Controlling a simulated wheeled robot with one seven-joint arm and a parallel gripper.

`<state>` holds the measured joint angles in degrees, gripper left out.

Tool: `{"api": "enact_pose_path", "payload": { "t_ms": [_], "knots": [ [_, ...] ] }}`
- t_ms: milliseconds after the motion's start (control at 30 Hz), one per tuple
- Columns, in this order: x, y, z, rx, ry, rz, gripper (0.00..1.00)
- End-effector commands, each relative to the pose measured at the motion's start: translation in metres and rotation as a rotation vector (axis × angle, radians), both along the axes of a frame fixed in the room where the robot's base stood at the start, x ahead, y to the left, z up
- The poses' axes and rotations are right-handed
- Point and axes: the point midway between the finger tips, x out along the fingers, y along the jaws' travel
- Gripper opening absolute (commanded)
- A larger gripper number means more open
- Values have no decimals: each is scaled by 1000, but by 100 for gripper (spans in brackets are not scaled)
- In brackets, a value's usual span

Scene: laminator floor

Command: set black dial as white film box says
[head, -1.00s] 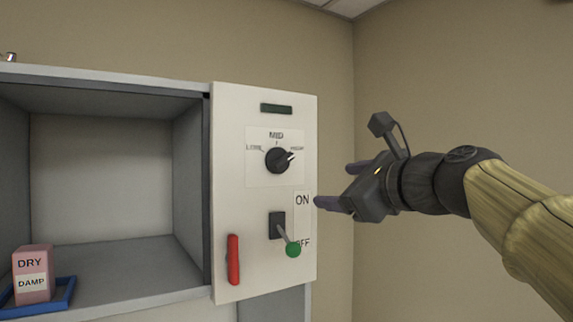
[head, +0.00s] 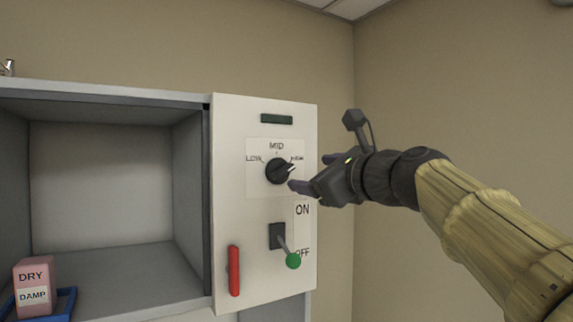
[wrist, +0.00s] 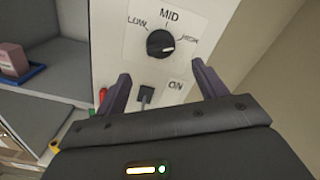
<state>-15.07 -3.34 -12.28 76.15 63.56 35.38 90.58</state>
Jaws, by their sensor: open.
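The black dial (head: 278,171) sits on a white plate marked LOW, MID and HIGH on the machine's front panel. Its light pointer mark faces right, toward the HIGH side; the dial also shows in the wrist view (wrist: 160,44). My gripper (head: 309,172) is open and empty, just right of the dial and in front of the panel. In the wrist view its two fingers (wrist: 161,72) stand apart, with the dial beyond and between them, not touched as far as I can see. I see no white film box in these views.
Below the dial are a green-knobbed lever (head: 292,260) at OFF and a red handle (head: 234,270). A pink box (head: 34,282) marked DRY and DAMP stands in a blue tray (head: 67,302) inside the open bay. A wall stands close on the right.

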Motion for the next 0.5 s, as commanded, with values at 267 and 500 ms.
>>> {"api": "enact_pose_path", "payload": {
  "t_ms": [267,500],
  "knots": [
    [42,29,2,-2,3,2,71],
    [75,51,2,-2,1,2,71]
  ]
}}
